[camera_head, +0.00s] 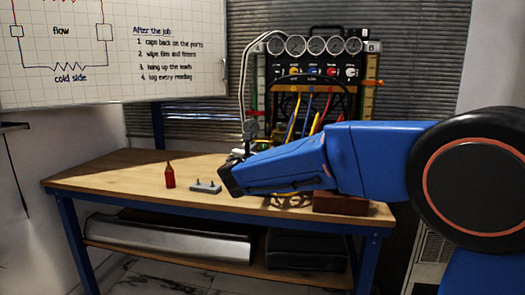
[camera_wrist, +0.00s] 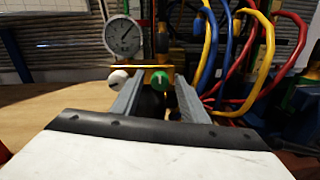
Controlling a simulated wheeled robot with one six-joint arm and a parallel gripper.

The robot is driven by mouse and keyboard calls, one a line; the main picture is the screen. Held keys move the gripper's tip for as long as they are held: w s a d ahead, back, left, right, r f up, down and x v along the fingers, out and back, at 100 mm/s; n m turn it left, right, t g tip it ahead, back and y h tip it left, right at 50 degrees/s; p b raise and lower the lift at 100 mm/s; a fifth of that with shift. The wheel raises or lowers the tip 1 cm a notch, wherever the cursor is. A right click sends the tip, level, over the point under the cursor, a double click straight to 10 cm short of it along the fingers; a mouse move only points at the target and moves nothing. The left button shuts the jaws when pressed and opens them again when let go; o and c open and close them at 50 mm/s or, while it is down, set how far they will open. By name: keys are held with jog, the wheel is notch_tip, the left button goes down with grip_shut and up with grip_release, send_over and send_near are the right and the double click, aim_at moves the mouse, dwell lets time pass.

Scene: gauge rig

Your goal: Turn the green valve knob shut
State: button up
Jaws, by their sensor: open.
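The green valve knob (camera_wrist: 159,81) shows in the wrist view, on a brass-coloured fitting below and right of a round white gauge (camera_wrist: 123,36). A white knob (camera_wrist: 118,78) sits to its left. My gripper (camera_wrist: 160,88) is open, with one grey finger on each side of the green knob as seen from the wrist. I cannot tell whether the fingers reach the knob or touch it. In the head view my gripper (camera_head: 238,162) is above the bench in front of the gauge rig (camera_head: 315,70). I cannot make out the green valve knob there.
A red bottle (camera_head: 170,176) and a grey pegged block (camera_head: 205,187) stand on the wooden bench (camera_head: 115,178), left of my gripper. A brown box (camera_head: 340,203) lies under my arm. Yellow, blue and red hoses (camera_wrist: 245,60) hang close to the right finger.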

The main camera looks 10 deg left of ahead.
grip_shut()
jog(key=shift+m, duration=0.4)
jog(key=shift+f+m, duration=0.1)
jog(key=shift+m, duration=8.5)
